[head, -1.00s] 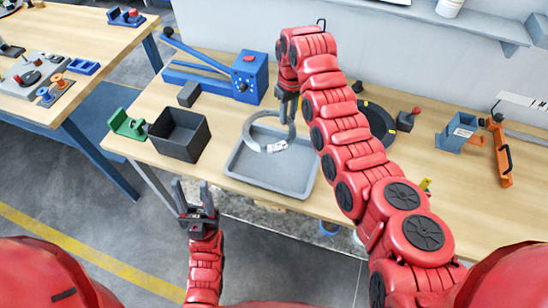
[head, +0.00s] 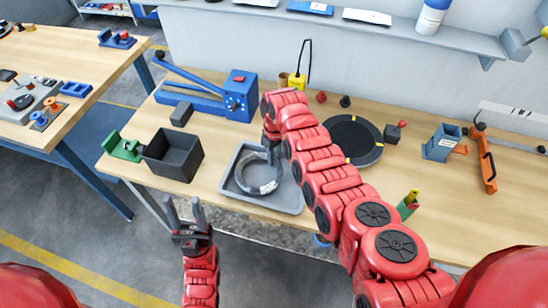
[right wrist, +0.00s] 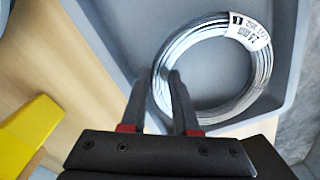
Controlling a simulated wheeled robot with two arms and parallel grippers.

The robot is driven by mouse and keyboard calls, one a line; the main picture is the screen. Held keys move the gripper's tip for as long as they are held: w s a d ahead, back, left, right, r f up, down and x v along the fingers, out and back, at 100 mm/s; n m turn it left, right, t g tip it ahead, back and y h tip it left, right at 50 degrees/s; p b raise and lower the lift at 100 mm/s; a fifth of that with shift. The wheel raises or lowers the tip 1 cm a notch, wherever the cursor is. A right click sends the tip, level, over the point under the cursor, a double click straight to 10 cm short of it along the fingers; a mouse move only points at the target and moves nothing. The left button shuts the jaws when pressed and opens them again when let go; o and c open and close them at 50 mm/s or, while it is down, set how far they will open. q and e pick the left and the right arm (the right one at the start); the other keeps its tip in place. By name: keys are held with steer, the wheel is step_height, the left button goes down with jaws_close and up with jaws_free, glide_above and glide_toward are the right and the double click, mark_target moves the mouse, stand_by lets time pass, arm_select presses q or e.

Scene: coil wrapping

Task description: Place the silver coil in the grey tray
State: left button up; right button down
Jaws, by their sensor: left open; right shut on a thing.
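The silver coil (head: 240,178) is a wire ring with a white label. It lies nearly flat within the grey tray (head: 287,198); whether its whole underside touches the floor is hard to tell. My right gripper (head: 270,141) is shut on the coil's far edge, its fingertips partly hidden by the arm. In the right wrist view my right gripper (right wrist: 160,85) has its two fingers on either side of the coil's rim (right wrist: 212,112), with the tray (right wrist: 120,30) floor behind. My left gripper (head: 187,205) is open and empty in front of the table edge.
A dark open box (head: 172,153) and a green part (head: 122,147) stand left of the tray. A blue lever machine (head: 236,95) is behind. A black round plate (head: 353,140) is to the right, near my right arm. A shelf (head: 330,18) runs along the wall.

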steer(key=shift+f, duration=0.55)
steer(key=shift+f, duration=0.15)
steer(key=c, duration=0.7)
jaws_free()
steer(key=shift+o, duration=0.2)
